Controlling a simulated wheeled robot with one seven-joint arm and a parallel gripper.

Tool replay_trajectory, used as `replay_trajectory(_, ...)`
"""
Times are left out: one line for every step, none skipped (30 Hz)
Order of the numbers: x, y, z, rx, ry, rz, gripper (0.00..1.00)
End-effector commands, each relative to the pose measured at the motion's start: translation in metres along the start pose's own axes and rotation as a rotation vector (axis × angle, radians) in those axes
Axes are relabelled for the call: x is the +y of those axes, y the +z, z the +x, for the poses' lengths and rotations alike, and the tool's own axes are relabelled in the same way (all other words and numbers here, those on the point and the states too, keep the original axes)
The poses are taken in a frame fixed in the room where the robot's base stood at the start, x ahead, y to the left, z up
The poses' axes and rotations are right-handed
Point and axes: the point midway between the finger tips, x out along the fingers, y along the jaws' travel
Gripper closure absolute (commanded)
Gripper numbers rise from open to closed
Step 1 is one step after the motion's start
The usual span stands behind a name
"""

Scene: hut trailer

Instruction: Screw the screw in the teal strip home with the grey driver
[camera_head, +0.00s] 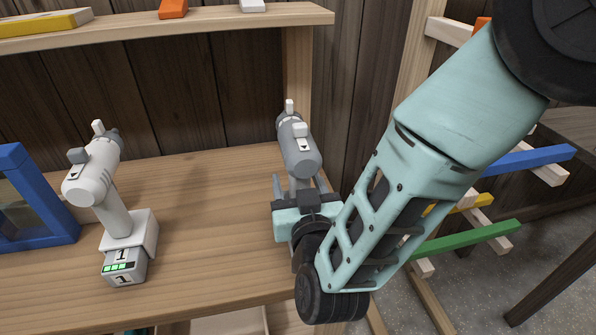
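The grey driver (300,150) stands upright on the wooden shelf, right of centre, with its rounded grey body on top and its handle below. My gripper (299,186) is at its handle, with one finger on each side. The fingers look spread, with a small gap at the left finger; the handle's lower part and base are hidden behind my gripper. I cannot make out a teal strip or its screw in this view.
A white driver (95,175) stands on a block marked 1 at left, beside a blue frame (35,200). An upper shelf (210,19) and wooden post (298,65) rise behind. At right, a rack holds blue (530,158) and green (465,240) strips.

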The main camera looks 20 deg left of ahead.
Motion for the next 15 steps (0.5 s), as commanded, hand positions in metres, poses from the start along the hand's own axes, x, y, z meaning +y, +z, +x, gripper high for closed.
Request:
replay_trajectory(0.0, 0.0002, -0.0002, 0.0, 0.0, 0.0, 0.44)
replay_trajectory(0.0, 0.0002, -0.0002, 0.0, 0.0, 0.0, 0.44)
replay_trajectory(0.0, 0.0002, -0.0003, 0.0, 0.0, 0.0, 0.55)
replay_trajectory(0.0, 0.0001, -0.0003, 0.0, 0.0, 0.0, 0.63)
replay_trajectory(0.0, 0.0002, -0.0004, 0.0, 0.0, 0.0, 0.71)
replay_trajectory(-0.0001, 0.0001, -0.0004, 0.0, 0.0, 0.0, 0.83)
replay_trajectory(-0.0001, 0.0001, -0.0004, 0.0, 0.0, 0.0, 0.91)
replay_trajectory(-0.0001, 0.0001, -0.0005, 0.0, 0.0, 0.0, 0.99)
replay_trajectory(-0.0001, 0.0001, -0.0005, 0.0, 0.0, 0.0, 1.0)
replay_trajectory(-0.0001, 0.0001, -0.0005, 0.0, 0.0, 0.0, 1.0)
replay_trajectory(-0.0003, -0.0022, 0.0, 0.006, 0.0, 0.002, 1.0)
replay_trajectory(-0.0004, -0.0023, 0.0, 0.006, 0.0, 0.002, 1.0)
replay_trajectory(-0.0004, -0.0023, 0.0, 0.006, 0.0, 0.002, 1.0)
replay_trajectory(-0.0004, -0.0023, -0.0001, 0.006, 0.0, 0.002, 1.0)
replay_trajectory(-0.0004, -0.0022, -0.0001, 0.006, 0.0, 0.002, 1.0)
